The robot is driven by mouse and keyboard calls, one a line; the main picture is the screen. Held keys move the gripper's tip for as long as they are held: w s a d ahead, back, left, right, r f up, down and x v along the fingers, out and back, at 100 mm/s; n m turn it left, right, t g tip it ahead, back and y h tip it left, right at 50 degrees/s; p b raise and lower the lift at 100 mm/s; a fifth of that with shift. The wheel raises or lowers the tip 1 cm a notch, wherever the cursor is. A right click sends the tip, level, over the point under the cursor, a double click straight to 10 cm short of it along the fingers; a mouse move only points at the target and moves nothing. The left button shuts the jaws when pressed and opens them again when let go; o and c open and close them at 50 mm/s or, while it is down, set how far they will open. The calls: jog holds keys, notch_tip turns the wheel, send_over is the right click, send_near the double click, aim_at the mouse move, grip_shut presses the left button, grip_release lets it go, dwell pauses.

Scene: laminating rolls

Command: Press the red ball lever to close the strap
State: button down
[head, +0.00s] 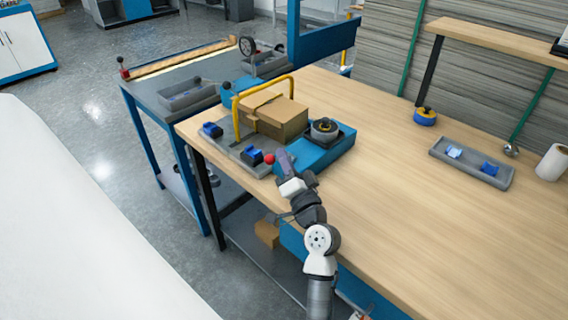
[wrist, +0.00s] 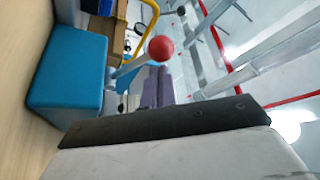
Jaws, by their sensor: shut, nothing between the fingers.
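The red ball (head: 269,158) of the lever is at the front of the strapping device on the wooden table. In the wrist view the red ball (wrist: 161,48) is just beyond the tips of my gripper. My gripper (head: 283,155) is shut and empty, close to the right of the ball in the head view. In the wrist view its purple-grey fingers (wrist: 157,84) are together; I cannot tell whether they touch the ball. A cardboard box (head: 283,118) sits on the device's grey base under a yellow frame (head: 236,118).
A blue block (head: 314,155) bearing a dark roll (head: 324,127) stands right beside my gripper. Blue clamps (head: 251,155) sit on the grey base. A grey tray (head: 472,163) lies farther right. The table's middle is clear.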

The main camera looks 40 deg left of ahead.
jog(key=b+v, duration=0.1)
jog(key=v, duration=0.2)
jog(key=w+b+v, duration=0.1)
jog(key=b+v, duration=0.1)
jog(key=v, duration=0.1)
jog(key=d+b+v, duration=0.1)
jog(key=v, duration=0.1)
jog(key=shift+w+d+r, duration=0.1)
jog(key=shift+d, duration=0.2)
jog(key=shift+s+d, duration=0.25)
jog(key=shift+d, duration=0.1)
jog(key=shift+d, duration=0.15)
